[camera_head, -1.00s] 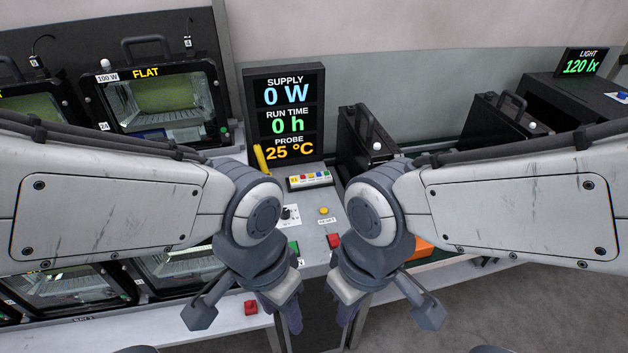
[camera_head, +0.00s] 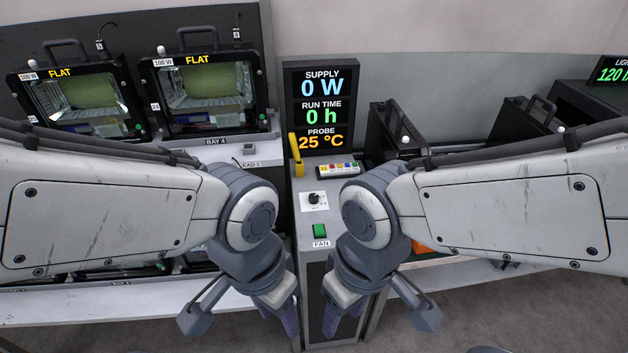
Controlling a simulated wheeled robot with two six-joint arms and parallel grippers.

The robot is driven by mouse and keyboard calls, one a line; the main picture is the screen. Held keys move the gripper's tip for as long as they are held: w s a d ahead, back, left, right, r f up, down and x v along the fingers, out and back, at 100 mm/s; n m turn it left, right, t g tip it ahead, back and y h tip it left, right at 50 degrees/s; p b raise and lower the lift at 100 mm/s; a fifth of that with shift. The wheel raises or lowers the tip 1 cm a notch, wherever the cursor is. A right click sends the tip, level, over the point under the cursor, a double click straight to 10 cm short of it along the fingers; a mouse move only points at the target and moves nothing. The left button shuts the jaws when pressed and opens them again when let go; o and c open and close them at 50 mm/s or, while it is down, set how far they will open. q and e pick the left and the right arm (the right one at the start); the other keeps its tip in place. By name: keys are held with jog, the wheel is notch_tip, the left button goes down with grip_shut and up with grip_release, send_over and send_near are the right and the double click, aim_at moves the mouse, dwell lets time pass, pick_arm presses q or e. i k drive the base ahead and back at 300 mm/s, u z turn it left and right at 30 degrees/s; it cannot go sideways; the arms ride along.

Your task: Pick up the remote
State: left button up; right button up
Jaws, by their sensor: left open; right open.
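A pale, slim handset with a row of coloured buttons, which looks like the remote (camera_head: 338,169), lies on the grey console top below the display. My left gripper (camera_head: 288,318) and my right gripper (camera_head: 334,318) hang side by side in front of the console, much nearer to me than the remote. Both are open and point down. I see nothing held in them. My forearms cover parts of the bench on both sides.
The console (camera_head: 305,222) carries a yellow upright piece (camera_head: 295,152), a black knob (camera_head: 314,198) and a green FAN button (camera_head: 319,231). The display (camera_head: 321,107) stands behind. Floodlight housings (camera_head: 205,95) stand left; black cases (camera_head: 396,132) stand right.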

aim_at(324, 170)
jog(key=u, duration=0.45)
jog(key=k, duration=1.05)
jog(key=z, duration=0.25)
jog(key=i, duration=0.55)
jog(key=z, duration=1)
jog(key=i, duration=1.35)
jog(key=u, duration=1)
jog(key=i, duration=0.4)
jog(key=u, duration=0.4)
